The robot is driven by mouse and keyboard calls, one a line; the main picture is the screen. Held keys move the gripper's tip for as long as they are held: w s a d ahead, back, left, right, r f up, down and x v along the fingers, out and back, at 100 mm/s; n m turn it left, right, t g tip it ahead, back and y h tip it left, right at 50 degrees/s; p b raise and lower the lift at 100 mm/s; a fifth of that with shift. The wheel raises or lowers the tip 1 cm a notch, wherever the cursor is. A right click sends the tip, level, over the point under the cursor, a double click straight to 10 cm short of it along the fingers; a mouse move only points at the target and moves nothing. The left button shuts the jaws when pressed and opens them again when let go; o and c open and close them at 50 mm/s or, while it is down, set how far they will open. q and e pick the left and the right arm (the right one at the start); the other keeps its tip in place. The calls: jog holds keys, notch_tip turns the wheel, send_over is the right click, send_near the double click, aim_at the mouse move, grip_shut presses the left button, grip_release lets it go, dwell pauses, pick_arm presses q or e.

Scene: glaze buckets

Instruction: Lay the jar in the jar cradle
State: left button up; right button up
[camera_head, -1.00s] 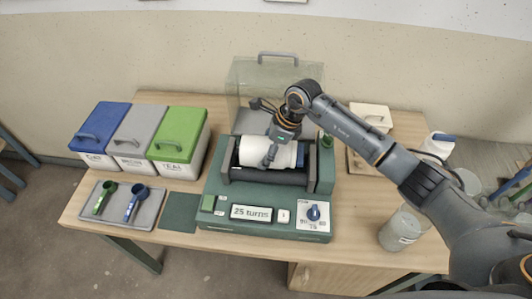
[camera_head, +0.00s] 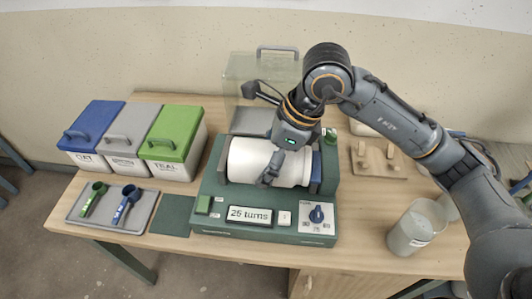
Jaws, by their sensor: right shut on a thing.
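The white jar (camera_head: 248,160) with a blue lid (camera_head: 316,172) lies on its side above the green roller machine (camera_head: 212,222). My right gripper (camera_head: 270,172) is shut on the jar's middle from above. The jar appears raised over the machine's rollers and hides most of them. A wooden board with pale upright supports, which looks like the jar cradle (camera_head: 382,170), sits to the right of the machine and is empty. My left gripper is not in view.
A clear raised cover (camera_head: 240,85) stands behind the jar. Blue, grey and green-lidded bins (camera_head: 170,138) and a scoop tray (camera_head: 140,218) are at left. A clear container (camera_head: 410,238) stands at the front right, near the cradle. My right arm crosses above the right side.

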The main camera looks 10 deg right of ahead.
aim_at(260, 149)
jog(key=shift+s+a+r, duration=0.1)
jog(key=shift+s+r, duration=0.15)
jog(key=shift+r, duration=0.25)
jog(key=shift+r+p, duration=1.25)
jog(key=shift+r, duration=1.5)
